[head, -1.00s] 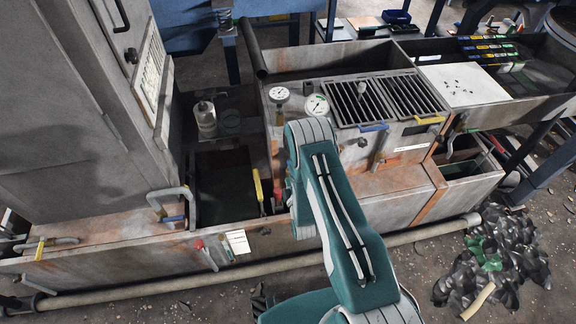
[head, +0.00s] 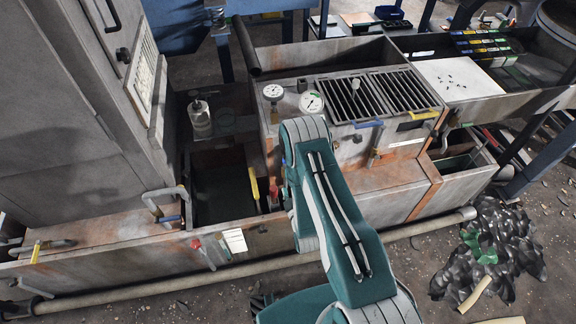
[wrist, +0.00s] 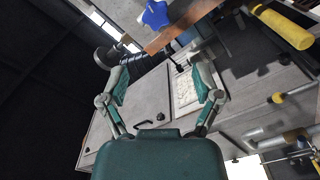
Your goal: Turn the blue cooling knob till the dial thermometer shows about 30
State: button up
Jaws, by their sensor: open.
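A blue lobed knob (wrist: 155,14) shows at the top of the wrist view, beside a copper-brown edge. It is beyond my gripper (wrist: 154,72), whose two fingers are spread with nothing between them; I see no contact with the knob. In the head view, my arm covers the gripper, and I cannot pick out the knob. Two round white dials stand on the machine's top: a smaller one (head: 273,91) and a larger one (head: 311,102). Their readings are too small to tell, and I cannot tell which is the thermometer.
A yellow handle (wrist: 285,27) is at the wrist view's upper right. In the head view, a yellow lever (head: 254,185) stands left of my arm. A grey cabinet (head: 75,130) fills the left side. A long pipe (head: 150,282) runs along the front, and dark scrap (head: 515,250) lies at right.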

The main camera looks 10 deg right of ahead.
jog(key=w+m, duration=0.3)
jog(key=w, duration=0.1)
jog(key=w+m, duration=0.3)
jog(key=w+d+m, duration=0.1)
jog(key=w+m, duration=0.3)
jog(key=shift+w+d+r, duration=0.1)
jog(key=shift+w+r, duration=0.2)
jog(key=shift+r, duration=0.1)
jog(key=c, duration=1.1)
